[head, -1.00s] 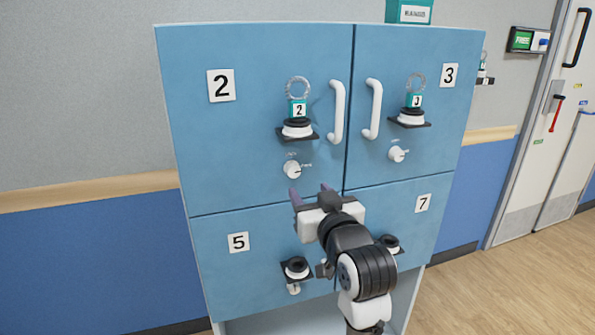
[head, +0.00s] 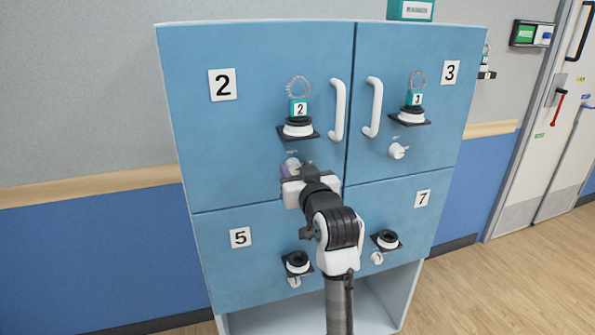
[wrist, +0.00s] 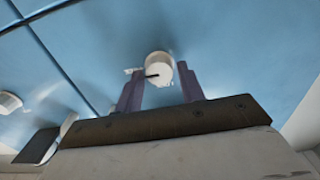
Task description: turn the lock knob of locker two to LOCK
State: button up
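Locker two (head: 222,135) is the upper left blue door, marked with a "2" plate and a white vertical handle (head: 338,110). Its white lock knob (head: 292,162) is below the key holder, partly hidden by my gripper in the head view. In the wrist view the round knob (wrist: 159,66) has a dark mark on its face and lies near the fingertips, roughly between them. My gripper (wrist: 158,72) is open, with a finger to either side of the knob; it also shows in the head view (head: 290,170). I cannot tell whether the fingers touch the knob.
A teal number 2 tag with a ring (head: 299,105) stands on a holder above the knob. Locker three (head: 440,130) is at the right with its own knob (head: 398,151). Lockers five (head: 225,270) and seven (head: 415,225) are below. Open floor lies at the right.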

jog(key=c, duration=0.7)
jog(key=shift+o, duration=0.2)
jog(key=shift+n+b, duration=0.3)
jog(key=n+b, duration=0.2)
jog(key=shift+f+n, duration=0.15)
jog(key=shift+n, duration=0.25)
jog(key=n+b, duration=0.2)
jog(key=n, duration=0.1)
jog(key=shift+a+n+b, duration=0.1)
jog(key=shift+n+b, duration=0.2)
jog(key=shift+b, duration=0.1)
jog(key=n+b, duration=0.3)
jog(key=n, duration=0.2)
jog(key=shift+f+b, duration=0.1)
jog(key=shift+b, duration=0.2)
jog(key=n+b, duration=0.3)
jog(key=n, duration=0.2)
jog(key=shift+n, duration=0.4)
